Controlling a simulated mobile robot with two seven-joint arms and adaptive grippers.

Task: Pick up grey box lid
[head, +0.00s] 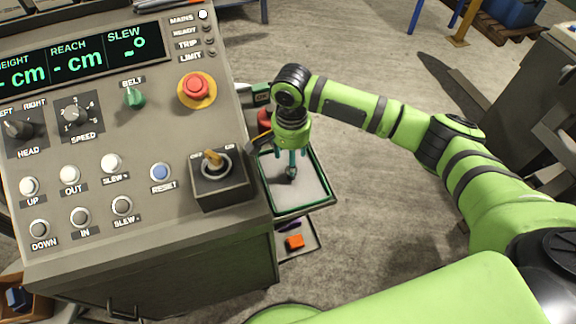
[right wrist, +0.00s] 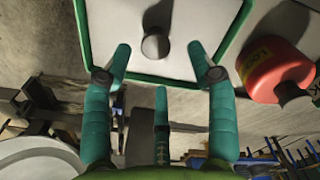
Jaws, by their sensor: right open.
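The grey box lid (head: 309,192) is a flat pale panel with a dark round knob, set inside a green rim, to the right of the control console in the head view. In the right wrist view the lid (right wrist: 195,25) fills the top middle, and its knob (right wrist: 156,46) shows between the fingertips. My right gripper (head: 291,163) points down over the lid with its teal fingers spread around the knob. In the right wrist view the gripper (right wrist: 159,62) is open, with visible gaps between fingers and knob. My left gripper is not in view.
A red container (right wrist: 275,69) is beside the lid. A lower tray holds an orange block (head: 295,242). Open floor lies to the right.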

